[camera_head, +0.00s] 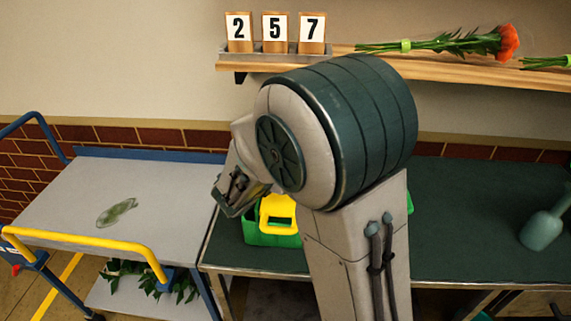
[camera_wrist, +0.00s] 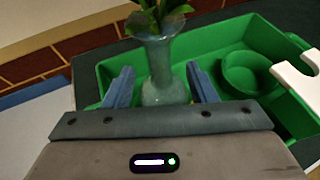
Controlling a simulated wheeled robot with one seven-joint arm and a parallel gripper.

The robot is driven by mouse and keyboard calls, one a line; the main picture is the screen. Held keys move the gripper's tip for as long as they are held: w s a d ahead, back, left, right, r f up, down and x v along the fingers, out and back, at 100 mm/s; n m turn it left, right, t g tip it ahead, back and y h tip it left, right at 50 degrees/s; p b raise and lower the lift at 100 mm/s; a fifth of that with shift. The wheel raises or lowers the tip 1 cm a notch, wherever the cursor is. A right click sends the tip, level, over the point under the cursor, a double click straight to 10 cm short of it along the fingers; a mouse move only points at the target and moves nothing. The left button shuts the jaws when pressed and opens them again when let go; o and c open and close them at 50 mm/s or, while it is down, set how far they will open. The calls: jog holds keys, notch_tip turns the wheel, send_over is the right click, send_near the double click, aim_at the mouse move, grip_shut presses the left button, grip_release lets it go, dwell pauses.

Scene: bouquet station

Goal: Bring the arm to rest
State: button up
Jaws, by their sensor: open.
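My arm reaches over the dark green table (camera_head: 470,220) in the head view, and its big joint covers much of the middle. My gripper (camera_wrist: 160,68) is open in the wrist view, with one blue finger on each side of a glass vase (camera_wrist: 165,60). Whether the fingers touch the vase I cannot tell. The vase is upright, with leafy stems (camera_wrist: 155,14) in its mouth. It stands at or in a green caddy (camera_wrist: 255,30); its base is hidden by my gripper. In the head view the vase is hidden, and the fingertips cannot be made out.
The green caddy, also in the head view (camera_head: 268,240), has a yellow part (camera_head: 277,212). A trolley (camera_head: 60,195) with a yellow rail stands left, bearing a translucent green object (camera_head: 117,212). A shelf (camera_head: 440,70) holds number cards (camera_head: 275,32) and a red flower (camera_head: 480,42). A teal bottle (camera_head: 542,229) stands right.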

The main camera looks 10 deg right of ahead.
jog(key=v, duration=0.9)
jog(key=shift+s+a+r, duration=0.15)
jog(key=shift+a+r, duration=0.05)
jog(key=s+d+m+g, duration=0.1)
jog(key=d+m, duration=0.1)
jog(key=s+d+m+g, duration=0.2)
jog(key=d+m, duration=0.1)
jog(key=s+d+m+g, duration=0.1)
jog(key=s+d+m, duration=0.1)
jog(key=shift+s+d+f+m, duration=0.1)
jog(key=shift+d+f+m, duration=0.15)
jog(key=shift+d+m, duration=0.05)
jog(key=s+m+g+y, duration=0.4)
jog(key=s+m+y, duration=0.4)
jog(key=m, duration=1.3)
jog(key=s+p, duration=0.1)
jog(key=s, duration=0.3)
